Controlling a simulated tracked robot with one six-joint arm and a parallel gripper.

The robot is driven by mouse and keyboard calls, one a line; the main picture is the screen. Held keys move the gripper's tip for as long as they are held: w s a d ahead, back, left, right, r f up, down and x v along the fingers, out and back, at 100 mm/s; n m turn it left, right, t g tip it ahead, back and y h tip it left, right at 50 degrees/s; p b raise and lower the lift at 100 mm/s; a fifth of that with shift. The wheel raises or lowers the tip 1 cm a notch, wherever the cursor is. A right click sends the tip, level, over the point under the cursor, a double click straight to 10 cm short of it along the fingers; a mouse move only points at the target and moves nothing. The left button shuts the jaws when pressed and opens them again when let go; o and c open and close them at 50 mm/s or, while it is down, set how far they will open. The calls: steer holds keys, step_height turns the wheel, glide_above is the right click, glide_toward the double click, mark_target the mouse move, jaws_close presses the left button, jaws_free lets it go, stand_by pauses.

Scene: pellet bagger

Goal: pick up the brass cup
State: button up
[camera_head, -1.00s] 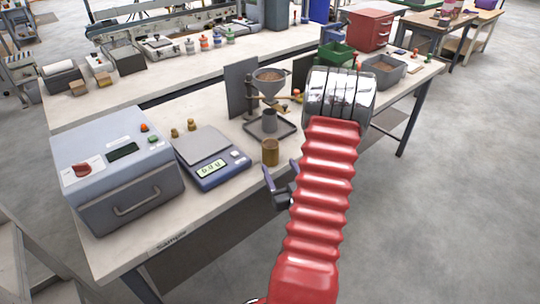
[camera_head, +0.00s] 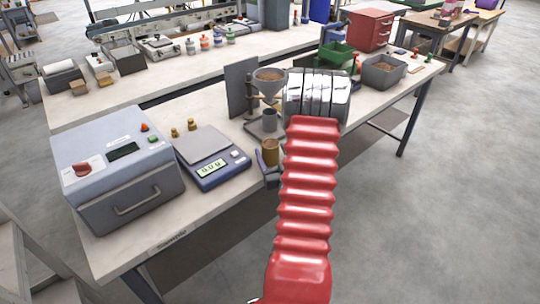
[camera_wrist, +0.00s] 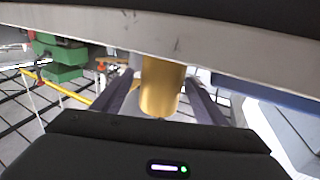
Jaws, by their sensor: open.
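The brass cup (camera_head: 271,151) stands upright near the front edge of the bench, just right of the scale. My gripper (camera_head: 267,168) is at the bench's front edge, close to the cup. One finger shows to the left of the cup's lower part; the other is hidden behind my red arm sleeve. In the wrist view the cup (camera_wrist: 161,86) appears between the two spread fingers, with gaps on both sides. The gripper is open and holds nothing.
The digital scale (camera_head: 209,160) stands left of the cup, with the grey sealer box (camera_head: 120,165) beyond it. Behind the cup are a grey cup (camera_head: 270,118) on a tray and a funnel stand (camera_head: 270,82). A grey bin (camera_head: 384,72) stands farther right.

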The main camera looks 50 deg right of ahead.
mark_target(268, 145)
steer(key=shift+x, duration=2.6)
steer(key=shift+a+r, duration=0.1)
steer(key=shift+r, duration=0.1)
steer(key=shift+c, duration=0.7)
steer(key=c, duration=1)
steer(key=shift+c, duration=0.2)
steer(key=shift+r, duration=0.15)
step_height(268, 145, up, 10)
